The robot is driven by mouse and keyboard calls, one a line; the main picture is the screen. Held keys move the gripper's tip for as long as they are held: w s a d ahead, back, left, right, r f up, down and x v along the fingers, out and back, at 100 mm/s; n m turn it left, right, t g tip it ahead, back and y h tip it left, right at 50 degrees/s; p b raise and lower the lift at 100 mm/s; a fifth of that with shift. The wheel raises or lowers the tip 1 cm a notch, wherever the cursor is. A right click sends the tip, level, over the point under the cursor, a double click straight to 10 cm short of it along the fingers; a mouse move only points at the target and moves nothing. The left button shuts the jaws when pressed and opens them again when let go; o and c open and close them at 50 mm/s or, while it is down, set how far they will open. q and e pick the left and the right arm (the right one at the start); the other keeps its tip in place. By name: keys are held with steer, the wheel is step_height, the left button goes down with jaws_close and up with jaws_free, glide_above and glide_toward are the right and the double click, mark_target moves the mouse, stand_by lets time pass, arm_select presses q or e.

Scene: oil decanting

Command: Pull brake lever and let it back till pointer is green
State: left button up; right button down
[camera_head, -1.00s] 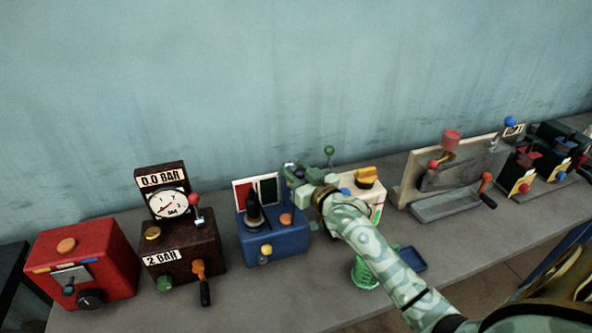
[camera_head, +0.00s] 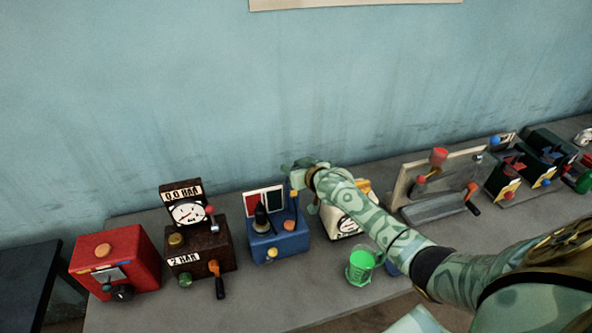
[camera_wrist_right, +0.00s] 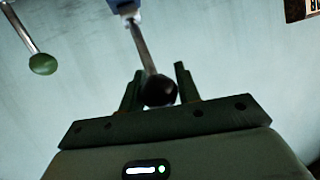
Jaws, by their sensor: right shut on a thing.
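My right gripper (camera_head: 294,178) is above and behind the right side of the blue box (camera_head: 278,243). In the right wrist view, the right gripper (camera_wrist_right: 158,85) is shut on the dark round knob (camera_wrist_right: 159,91) of a thin metal lever (camera_wrist_right: 143,47). The lever's far end meets a blue and white part at the top of that view. My left gripper is not in view.
A green-knobbed lever (camera_wrist_right: 42,64) hangs apart from the gripper. A white box with a dial (camera_head: 347,226) is partly behind my forearm. A green cup (camera_head: 361,266) stands in front. A brown gauge box (camera_head: 205,248) and red box (camera_head: 117,262) stand left.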

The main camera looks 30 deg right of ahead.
steer(key=shift+w+d+r, duration=0.2)
steer(key=shift+w+r, duration=0.15)
steer(key=shift+w, duration=0.25)
steer(key=shift+f, duration=0.15)
stand_by(0.8)
steer(key=c, duration=1)
jaws_free()
steer(key=shift+c, duration=0.2)
steer(key=shift+w+d+f, duration=0.1)
steer(key=shift+w+f, duration=0.05)
steer(key=shift+w, duration=0.05)
steer(key=a+p+v, duration=0.1)
steer(key=p+v, duration=0.1)
steer(key=v, duration=1.4)
steer(key=shift+d, duration=0.5)
steer(key=shift+s, duration=0.15)
